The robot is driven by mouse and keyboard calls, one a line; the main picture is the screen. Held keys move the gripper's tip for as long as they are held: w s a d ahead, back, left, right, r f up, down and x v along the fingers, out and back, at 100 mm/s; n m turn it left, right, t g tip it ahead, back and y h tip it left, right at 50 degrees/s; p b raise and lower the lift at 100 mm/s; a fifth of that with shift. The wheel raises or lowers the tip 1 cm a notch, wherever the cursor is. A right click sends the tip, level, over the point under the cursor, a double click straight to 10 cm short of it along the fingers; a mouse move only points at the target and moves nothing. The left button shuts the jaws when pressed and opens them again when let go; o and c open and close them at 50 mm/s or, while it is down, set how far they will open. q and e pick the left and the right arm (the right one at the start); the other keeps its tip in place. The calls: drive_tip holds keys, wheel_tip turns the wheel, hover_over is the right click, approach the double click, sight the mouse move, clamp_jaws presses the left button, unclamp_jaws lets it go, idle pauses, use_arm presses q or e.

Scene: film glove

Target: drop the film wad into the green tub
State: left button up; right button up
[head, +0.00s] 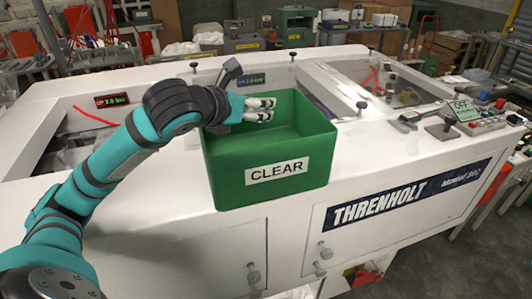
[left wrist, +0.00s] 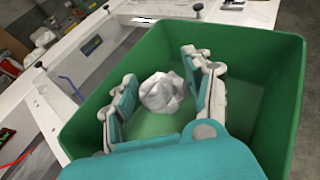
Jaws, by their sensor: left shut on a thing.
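The green tub (head: 228,160), labelled CLEAR, stands upright on the front edge of the white machine. My left gripper (head: 262,108) is over the tub's opening with its fingers at about rim height. In the left wrist view the gripper (left wrist: 160,68) is shut on the film wad (left wrist: 162,92), a crumpled whitish ball between the two fingers. The tub's green walls (left wrist: 245,45) surround the wad in that view. The wad is hidden in the head view. How high it hangs above the tub floor is hard to tell. My right gripper is not in view.
The white machine (head: 400,160), marked THRENHOLT, has open bays left and right of the tub. A control panel (head: 465,108) with levers and buttons sits at its right end. Small black knobs (head: 362,105) stick up from its top. Crowded benches fill the background.

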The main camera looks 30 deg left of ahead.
use_arm(q)
drive_tip(key=shift+s, duration=0.2)
drive_tip(key=o, duration=0.9)
drive_tip(key=shift+r, duration=0.1)
wheel_tip(320, 180, up, 10)
drive_tip(key=shift+f, duration=0.1)
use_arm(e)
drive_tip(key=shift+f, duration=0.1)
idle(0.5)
